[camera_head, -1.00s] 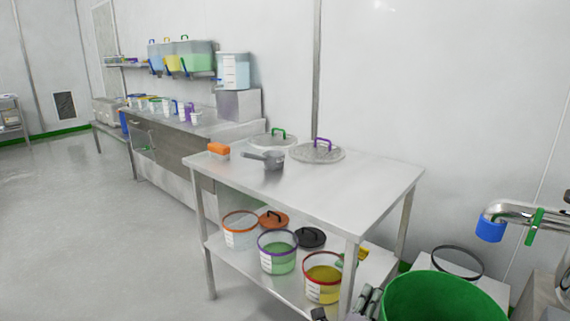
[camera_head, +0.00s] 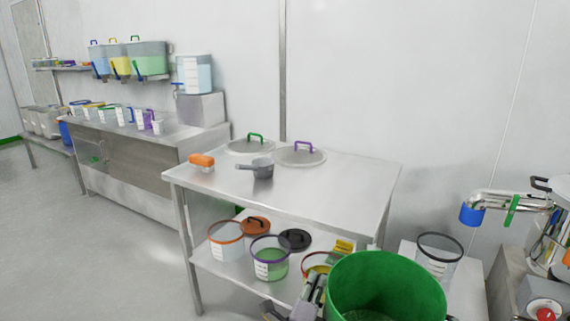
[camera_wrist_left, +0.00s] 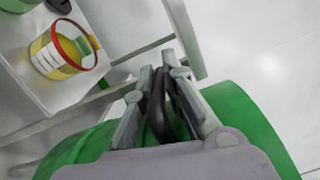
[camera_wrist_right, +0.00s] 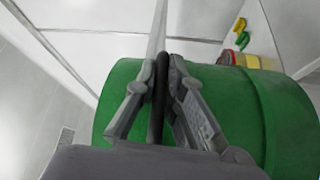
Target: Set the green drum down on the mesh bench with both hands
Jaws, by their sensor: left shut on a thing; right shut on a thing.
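The green drum (camera_head: 385,285) is at the bottom right of the head view, open at the top and held up in front of me. My left gripper (camera_head: 318,285) is at its left side. In the left wrist view this gripper (camera_wrist_left: 158,75) is shut on a dark handle (camera_wrist_left: 160,118) against the green wall. In the right wrist view my right gripper (camera_wrist_right: 156,82) is shut on another dark handle (camera_wrist_right: 157,110) of the drum. The drum's underside is hidden. I cannot make out a mesh bench in these views.
A steel table (camera_head: 330,190) with a lower shelf stands ahead, carrying two clear lids (camera_head: 300,156), a scoop (camera_head: 262,168) and an orange-topped box (camera_head: 201,163). Several tubs stand on its shelf. Steel piping (camera_head: 510,203) juts in at the right. Floor at left is clear.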

